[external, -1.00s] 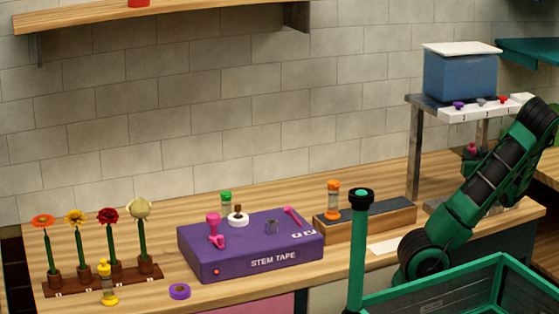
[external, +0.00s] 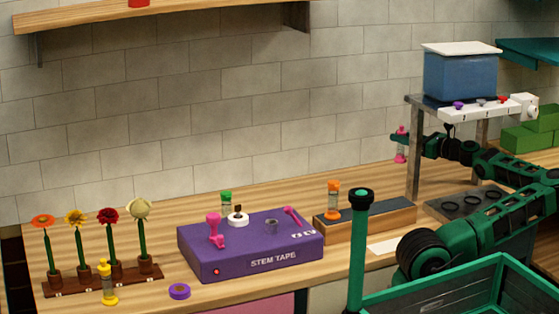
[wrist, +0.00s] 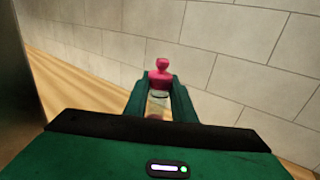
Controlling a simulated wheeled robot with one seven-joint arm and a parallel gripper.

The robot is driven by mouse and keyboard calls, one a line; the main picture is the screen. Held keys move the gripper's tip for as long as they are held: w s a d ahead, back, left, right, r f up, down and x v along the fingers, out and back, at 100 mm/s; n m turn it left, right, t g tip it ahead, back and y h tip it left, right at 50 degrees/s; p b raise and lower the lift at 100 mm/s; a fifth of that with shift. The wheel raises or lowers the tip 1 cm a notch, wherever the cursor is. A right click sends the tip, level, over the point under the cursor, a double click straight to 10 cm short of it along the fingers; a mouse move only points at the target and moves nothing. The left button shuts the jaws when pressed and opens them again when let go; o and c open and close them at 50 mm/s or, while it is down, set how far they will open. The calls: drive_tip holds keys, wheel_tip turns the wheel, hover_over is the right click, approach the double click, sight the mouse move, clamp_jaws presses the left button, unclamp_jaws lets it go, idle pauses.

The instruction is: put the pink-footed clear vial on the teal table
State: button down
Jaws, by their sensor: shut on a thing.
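The pink-footed clear vial (external: 400,157) is held upright in the air, just left of the metal stand's post and above the wooden counter. My gripper (external: 398,138) is shut around its middle. In the wrist view, the vial's pink end (wrist: 160,76) and part of its clear body show between the fingers (wrist: 158,100); its lower part is hidden. A teal surface (external: 535,50) is cut off at the upper right; I cannot tell whether it is the teal table.
The metal stand (external: 413,160) bears a blue box (external: 460,76) and is close beside my gripper. A purple stem tape box (external: 250,262), an orange-capped vial (external: 333,199) and a flower rack (external: 100,281) occupy the counter. A green-rimmed bin (external: 460,292) is in front.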

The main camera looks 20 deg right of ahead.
sight(403, 158)
drive_tip(key=shift+s+a+r+n+g+y, duration=0.1)
drive_tip(key=shift+s+r+n+g+y, duration=0.15)
drive_tip(key=shift+r+n+g+y, duration=0.4)
drive_tip(key=shift+s+r+n+g+y, duration=0.15)
drive_tip(key=shift+s+r+y, duration=0.15)
drive_tip(key=shift+r, duration=0.65)
wheel_tip(403, 158, down, 10)
drive_tip(key=shift+f, duration=0.1)
drive_tip(key=c, duration=1.5)
unclamp_jaws()
drive_tip(key=v, duration=1.2)
drive_tip(key=shift+f, duration=0.1)
